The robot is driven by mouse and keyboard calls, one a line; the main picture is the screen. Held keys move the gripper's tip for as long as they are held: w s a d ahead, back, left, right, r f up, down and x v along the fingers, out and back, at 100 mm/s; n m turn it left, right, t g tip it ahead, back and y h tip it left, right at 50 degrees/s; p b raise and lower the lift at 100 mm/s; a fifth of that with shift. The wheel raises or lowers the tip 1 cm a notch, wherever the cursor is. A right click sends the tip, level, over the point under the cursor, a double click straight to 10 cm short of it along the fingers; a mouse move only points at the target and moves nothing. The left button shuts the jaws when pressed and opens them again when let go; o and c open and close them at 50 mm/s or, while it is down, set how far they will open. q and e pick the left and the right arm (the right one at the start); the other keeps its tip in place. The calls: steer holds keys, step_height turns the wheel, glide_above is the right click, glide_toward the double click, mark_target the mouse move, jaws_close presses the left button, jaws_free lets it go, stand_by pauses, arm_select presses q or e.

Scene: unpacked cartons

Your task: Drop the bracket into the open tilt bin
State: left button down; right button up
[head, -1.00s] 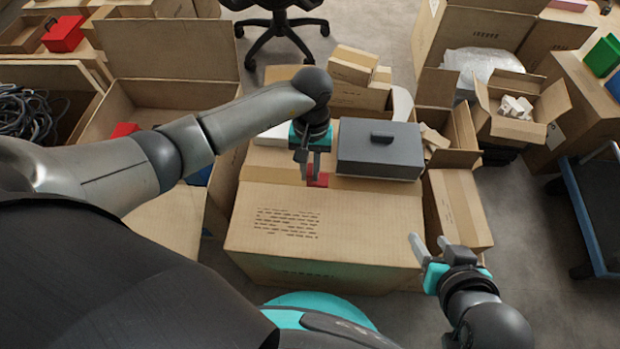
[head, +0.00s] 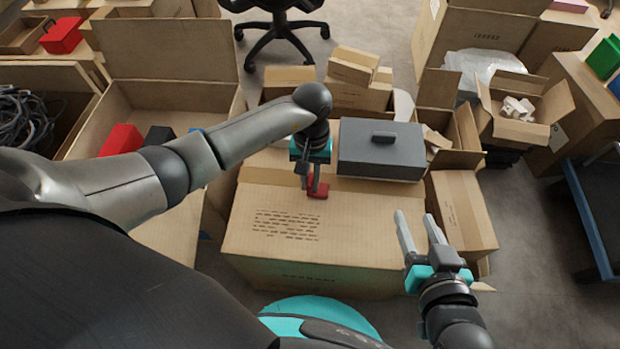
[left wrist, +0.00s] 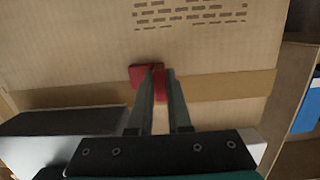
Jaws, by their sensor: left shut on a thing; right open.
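A small red bracket (head: 318,191) is at the top of the large closed carton, near its tape strip. My left gripper (head: 311,187) reaches down from above, shut on the bracket. In the left wrist view the red bracket (left wrist: 146,76) shows between and beside the fingertips (left wrist: 161,72). I cannot tell whether it touches the cardboard. A dark grey box (head: 381,150) with a raised block on top stands on the carton, right of my left gripper. It may be the tilt bin, but no opening shows.
The large carton (head: 270,225) fills the middle. An open carton (head: 165,95) behind my left arm holds red (head: 120,140) and dark items. Open cartons (head: 520,125) stand at right, with a blue-edged cart (head: 592,220). Bare floor shows at lower right.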

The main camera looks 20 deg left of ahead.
arm_select(q)
steer(key=c, duration=0.9)
jaws_free()
steer(key=shift+f, duration=0.1)
steer(key=shift+o, duration=0.2)
